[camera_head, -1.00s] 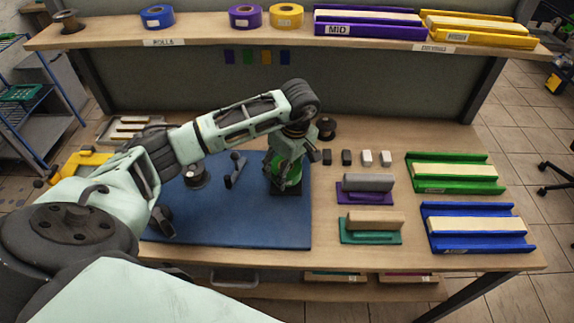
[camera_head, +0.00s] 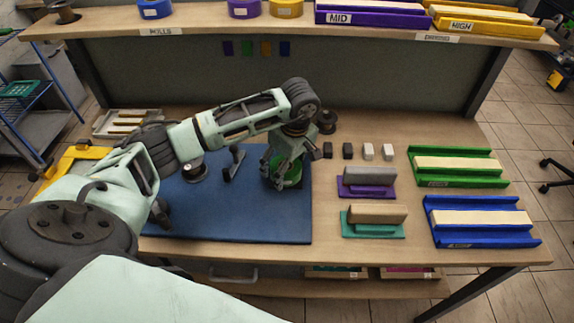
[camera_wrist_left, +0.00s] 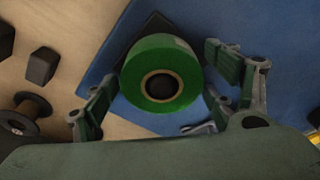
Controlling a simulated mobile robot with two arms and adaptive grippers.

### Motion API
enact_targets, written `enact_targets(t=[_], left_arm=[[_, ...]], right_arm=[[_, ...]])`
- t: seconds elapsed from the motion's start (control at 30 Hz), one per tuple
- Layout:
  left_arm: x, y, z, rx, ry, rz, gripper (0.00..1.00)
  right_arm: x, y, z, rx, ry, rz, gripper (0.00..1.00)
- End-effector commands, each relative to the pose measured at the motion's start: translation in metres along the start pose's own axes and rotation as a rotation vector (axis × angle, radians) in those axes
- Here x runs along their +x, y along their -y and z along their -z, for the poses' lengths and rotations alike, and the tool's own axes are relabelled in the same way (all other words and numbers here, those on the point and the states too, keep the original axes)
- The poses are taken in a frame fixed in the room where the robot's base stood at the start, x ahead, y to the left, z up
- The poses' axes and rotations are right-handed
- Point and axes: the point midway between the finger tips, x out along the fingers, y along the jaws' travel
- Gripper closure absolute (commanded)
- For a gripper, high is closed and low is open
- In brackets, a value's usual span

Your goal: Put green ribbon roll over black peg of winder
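The green ribbon roll (camera_head: 290,174) is low over the blue mat, among the fingers of my left gripper (camera_head: 286,178). In the left wrist view the green roll (camera_wrist_left: 135,75) lies flat, with a brown core ring and a dark centre. The fingers of my left gripper (camera_wrist_left: 160,72) close around its rim, with only thin gaps showing. A black square plate (camera_wrist_left: 150,28) shows partly beneath the roll. I cannot tell how far any black peg passes through the core. A black crank (camera_head: 233,165) stands on the mat to the left. My right gripper is not in view.
The blue mat (camera_head: 230,225) is mostly clear in front. A dark spool (camera_head: 327,123) and several small blocks (camera_head: 348,151) stand close to the gripper's right. Purple (camera_head: 368,190) and teal (camera_head: 372,228) holders lie beyond the mat's right edge.

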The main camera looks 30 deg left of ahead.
Motion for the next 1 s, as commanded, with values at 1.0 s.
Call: enact_targets(t=[1.0], left_arm=[[-0.108, -0.001, 0.0, 0.001, 0.0, -0.002, 0.14]], right_arm=[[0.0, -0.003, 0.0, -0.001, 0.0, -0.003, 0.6]])
